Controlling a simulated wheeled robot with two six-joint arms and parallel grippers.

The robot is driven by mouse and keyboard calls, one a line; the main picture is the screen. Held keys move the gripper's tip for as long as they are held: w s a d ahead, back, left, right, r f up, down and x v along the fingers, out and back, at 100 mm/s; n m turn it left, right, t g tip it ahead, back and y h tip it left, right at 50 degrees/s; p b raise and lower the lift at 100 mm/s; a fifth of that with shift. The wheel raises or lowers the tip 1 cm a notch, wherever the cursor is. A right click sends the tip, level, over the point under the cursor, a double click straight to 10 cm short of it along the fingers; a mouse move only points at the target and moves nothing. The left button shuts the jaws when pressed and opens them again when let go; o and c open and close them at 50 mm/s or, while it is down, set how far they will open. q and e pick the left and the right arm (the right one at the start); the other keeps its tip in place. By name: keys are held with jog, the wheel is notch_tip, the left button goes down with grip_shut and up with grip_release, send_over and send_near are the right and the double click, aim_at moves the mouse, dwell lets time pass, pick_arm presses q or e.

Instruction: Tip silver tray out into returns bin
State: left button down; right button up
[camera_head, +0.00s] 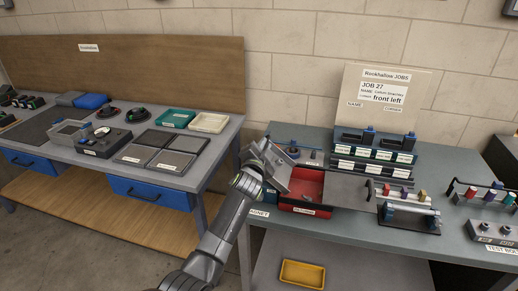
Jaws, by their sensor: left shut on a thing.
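The silver tray (303,181) is tilted at the left edge of a red bin. My left gripper (266,160) is shut on the tray's left side. The red bin (305,208), which I take to be the returns bin, sits on the right bench; its front label is too small to read surely. A small item seems to lie in the bin's front part. The tray hides the bin's left part, and I cannot tell whether the two touch or whether anything is left in the tray. My right gripper is not in view.
The right bench (365,235) holds a rack of labelled bins (375,155) behind the red bin, a fixture (410,215) to its right and a job board (385,95) behind. A yellow tray (302,274) lies below. The left bench (205,140) holds trays and tools.

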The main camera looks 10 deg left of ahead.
pick_arm(q)
jog(key=shift+d+r+m, duration=0.35)
jog(key=shift+d+m, duration=0.15)
jog(key=shift+d, duration=0.15)
jog(key=shift+d+r+m, duration=0.3)
jog(key=shift+d+m, duration=0.2)
jog(key=shift+d, duration=0.1)
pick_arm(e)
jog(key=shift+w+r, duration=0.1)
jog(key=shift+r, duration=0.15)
pick_arm(q)
jog(key=c, duration=1.5)
grip_release()
jog(key=shift+f, duration=0.1)
jog(key=shift+s+f, duration=0.1)
jog(key=shift+s, duration=0.05)
